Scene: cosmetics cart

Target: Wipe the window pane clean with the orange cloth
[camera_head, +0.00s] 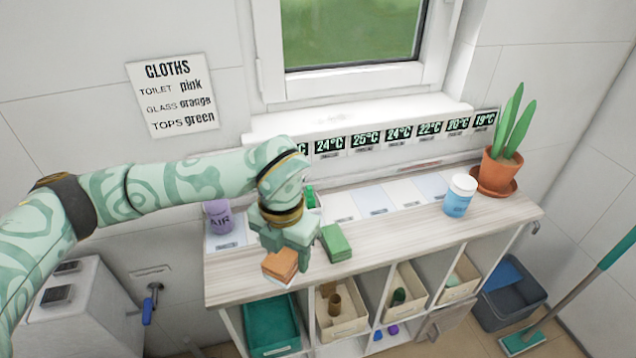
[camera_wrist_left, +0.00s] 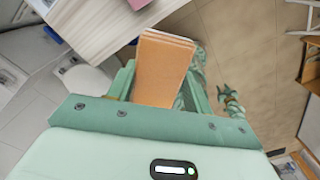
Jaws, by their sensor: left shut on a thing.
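The orange cloth (camera_head: 281,264) is a folded block held in my left gripper (camera_head: 283,240), at the front edge of the counter. In the left wrist view the cloth (camera_wrist_left: 163,68) sits between the fingers of the left gripper (camera_wrist_left: 158,92), which are shut on it. The window pane (camera_head: 350,30) is at the top of the head view, in a white frame, with blurred green behind it; only its lower part shows. The gripper is below and in front of the pane, apart from it.
A green cloth (camera_head: 335,243) lies right of the gripper on the counter (camera_head: 400,234). A purple pot (camera_head: 218,216), a blue-and-white tub (camera_head: 459,195) and a potted plant (camera_head: 499,168) stand there too. The white sill (camera_head: 350,118) juts out below the window. Part of a pink thing (camera_wrist_left: 138,4) shows.

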